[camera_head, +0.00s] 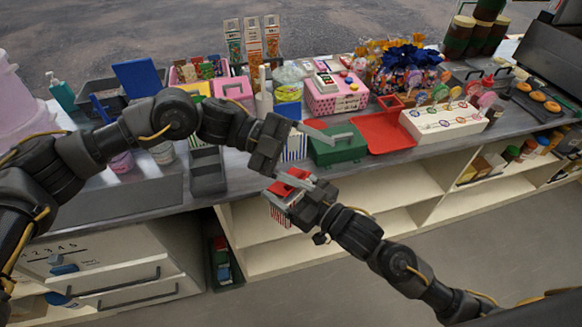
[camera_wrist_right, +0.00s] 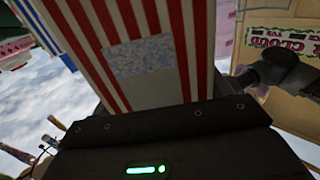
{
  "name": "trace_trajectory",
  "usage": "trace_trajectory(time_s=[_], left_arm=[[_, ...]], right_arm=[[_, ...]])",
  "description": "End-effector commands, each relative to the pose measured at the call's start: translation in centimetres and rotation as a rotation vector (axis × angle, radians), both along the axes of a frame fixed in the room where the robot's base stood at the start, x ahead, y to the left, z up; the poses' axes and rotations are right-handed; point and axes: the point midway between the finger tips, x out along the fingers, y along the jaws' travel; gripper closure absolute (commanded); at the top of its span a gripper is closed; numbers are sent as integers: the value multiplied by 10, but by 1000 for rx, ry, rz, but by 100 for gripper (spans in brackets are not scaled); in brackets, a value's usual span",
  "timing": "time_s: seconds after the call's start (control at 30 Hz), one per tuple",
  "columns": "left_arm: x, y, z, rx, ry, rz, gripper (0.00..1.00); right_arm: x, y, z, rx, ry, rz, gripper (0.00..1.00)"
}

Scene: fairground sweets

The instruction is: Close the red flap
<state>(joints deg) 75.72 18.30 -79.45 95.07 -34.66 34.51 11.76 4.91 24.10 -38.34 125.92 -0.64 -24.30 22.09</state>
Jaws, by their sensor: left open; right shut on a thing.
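My right gripper (camera_head: 287,186) is shut on a red-and-white striped carton (camera_head: 281,212) with a red top, held in front of the counter edge. The carton's striped side, with a grey speckled patch, fills the upper right wrist view (camera_wrist_right: 125,25).
The white box (camera_head: 443,124) and a pink box (camera_head: 337,98) stand near the red panel. A blue flower bunch and sweets (camera_head: 405,65) stand behind. Open shelves (camera_head: 390,190) lie below the counter. The grey floor in front is clear.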

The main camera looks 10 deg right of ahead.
Motion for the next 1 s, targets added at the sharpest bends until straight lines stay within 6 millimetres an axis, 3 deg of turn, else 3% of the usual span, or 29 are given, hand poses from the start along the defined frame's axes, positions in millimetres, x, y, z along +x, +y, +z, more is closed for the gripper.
trace_trajectory(time_s=[0.1,0.23,0.5,0.73,1.0], left_arm=[[8,-1,-1,261,-12,-49,24],[22,11,5,548,-14,-31,24],[50,47,44,972,-7,150,24],[57,60,64,1094,3,247,24],[55,60,58,1103,6,251,24]], right_arm=[[0,0,0,1,-1,0,56],[0,0,0,1,-1,0,56],[0,0,0,1,-1,0,56],[0,0,0,1,-1,0,56],[0,0,0,1,-1,0,56]])
